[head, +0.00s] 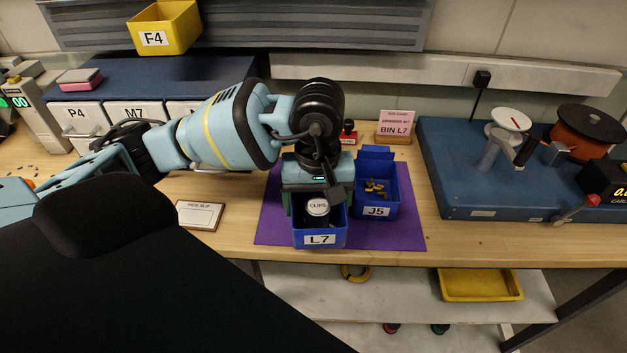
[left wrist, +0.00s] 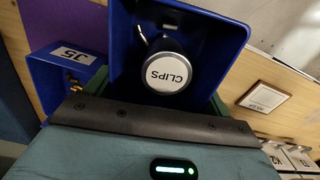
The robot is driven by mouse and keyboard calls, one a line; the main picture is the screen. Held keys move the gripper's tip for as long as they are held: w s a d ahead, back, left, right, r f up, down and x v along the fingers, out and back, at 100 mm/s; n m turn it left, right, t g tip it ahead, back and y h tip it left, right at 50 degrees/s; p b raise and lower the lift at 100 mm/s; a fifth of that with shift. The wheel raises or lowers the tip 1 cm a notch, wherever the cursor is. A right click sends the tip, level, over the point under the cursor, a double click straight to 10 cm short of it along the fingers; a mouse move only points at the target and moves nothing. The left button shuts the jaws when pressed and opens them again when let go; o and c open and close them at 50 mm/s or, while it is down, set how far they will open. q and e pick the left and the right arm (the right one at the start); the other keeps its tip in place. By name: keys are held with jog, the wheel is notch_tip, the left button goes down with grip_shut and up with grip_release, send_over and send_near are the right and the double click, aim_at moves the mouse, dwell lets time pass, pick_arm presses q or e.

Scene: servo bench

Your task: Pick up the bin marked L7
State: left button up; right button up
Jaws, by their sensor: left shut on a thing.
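The blue bin marked L7 (head: 320,240) is at the front of the purple mat (head: 275,228). It holds a dark can with a white lid labelled CLIPS (head: 318,207). My left gripper (head: 318,188) is over the bin's back part, pointing down, and is shut on it. Its housing hides the bin's back wall and the grip itself. In the left wrist view the bin (left wrist: 210,30) fills the top middle, with the CLIPS lid (left wrist: 167,73) inside and green fingers at its near side. I cannot tell whether the bin touches the mat. My right gripper is out of view.
Blue bin J5 (head: 377,211), holding small brass-coloured parts, stands close to the right of L7. A card reading BIN L7 (head: 396,123) stands behind. A pick slip plaque (head: 200,215) lies left. A blue platform (head: 460,165) with equipment is right. The bench's front edge is near.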

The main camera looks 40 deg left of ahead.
aim_at(324, 231)
pick_arm(q)
jog(key=s+d, duration=0.4)
jog(key=shift+s+d+r, duration=0.25)
jog(key=shift+s+r, duration=0.05)
jog(key=shift+s, duration=0.05)
